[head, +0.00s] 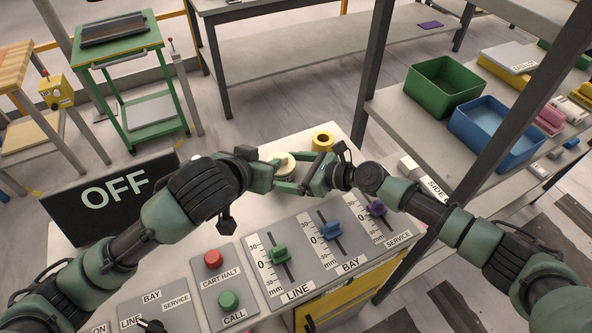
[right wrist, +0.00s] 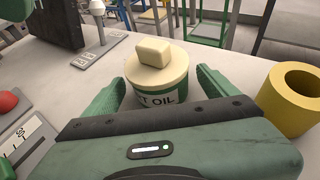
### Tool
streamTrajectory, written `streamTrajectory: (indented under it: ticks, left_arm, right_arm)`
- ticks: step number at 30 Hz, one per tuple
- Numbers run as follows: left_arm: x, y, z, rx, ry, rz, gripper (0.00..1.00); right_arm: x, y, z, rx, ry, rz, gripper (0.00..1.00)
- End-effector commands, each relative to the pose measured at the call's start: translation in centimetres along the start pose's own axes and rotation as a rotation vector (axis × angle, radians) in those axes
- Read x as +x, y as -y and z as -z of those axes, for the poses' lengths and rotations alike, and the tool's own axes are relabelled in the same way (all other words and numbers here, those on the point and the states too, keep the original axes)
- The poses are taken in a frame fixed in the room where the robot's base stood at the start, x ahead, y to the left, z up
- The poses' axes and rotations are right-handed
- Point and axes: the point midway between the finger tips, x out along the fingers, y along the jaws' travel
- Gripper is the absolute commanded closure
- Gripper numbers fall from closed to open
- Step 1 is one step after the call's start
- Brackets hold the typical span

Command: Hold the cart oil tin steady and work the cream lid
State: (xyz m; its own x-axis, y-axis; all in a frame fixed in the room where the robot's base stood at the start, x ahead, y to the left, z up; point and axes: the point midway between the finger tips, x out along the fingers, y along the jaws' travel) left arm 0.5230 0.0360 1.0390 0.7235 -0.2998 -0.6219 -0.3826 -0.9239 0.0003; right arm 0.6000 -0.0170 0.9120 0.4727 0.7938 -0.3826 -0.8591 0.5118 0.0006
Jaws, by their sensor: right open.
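The oil tin (right wrist: 162,98) is green and white with part of the word OIL showing, and stands upright on the pale bench. Its round cream lid (right wrist: 158,72) has a blocky knob on top; the lid also shows in the head view (head: 288,162). My right gripper (head: 297,176) is open, with one green finger on each side of the tin in the right wrist view (right wrist: 160,88). Gaps show beside the tin there. My left gripper (head: 268,172) is close to the tin's left side in the head view; its fingertips are not clear.
A yellow ring (head: 322,140) stands just behind the tin. Sliders (head: 330,230), a red button (head: 213,258) and a green button (head: 229,299) are in front. A black OFF board (head: 112,195) stands left. Green (head: 444,85) and blue (head: 496,132) bins sit on the right shelf.

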Motion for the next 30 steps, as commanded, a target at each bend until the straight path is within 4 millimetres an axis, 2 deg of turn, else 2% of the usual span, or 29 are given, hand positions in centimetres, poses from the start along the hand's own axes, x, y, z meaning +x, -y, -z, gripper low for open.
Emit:
streamTrajectory:
  ticks: [7,15,16,22,30]
  left_arm:
    - [0.0,-0.01,0.0,0.0,0.0,0.0,0.64]
    - [0.0,-0.01,0.01,0.0,0.0,0.0,0.64]
    - [0.0,-0.01,0.01,0.0,0.0,0.0,0.64]
    - [0.0,-0.01,0.0,0.0,0.0,0.0,0.64]
    - [0.0,-0.01,0.0,0.0,0.0,0.0,0.64]
  right_arm:
    - [0.07,0.03,0.01,0.0,0.0,0.0,0.12]
    - [0.05,0.02,0.01,0.0,0.0,0.0,0.88]
    - [0.05,0.02,0.01,0.0,0.0,0.0,0.44]
    - [0.04,0.03,0.01,0.0,0.0,0.0,0.99]
    - [0.04,0.04,0.01,0.0,0.0,0.0,1.0]
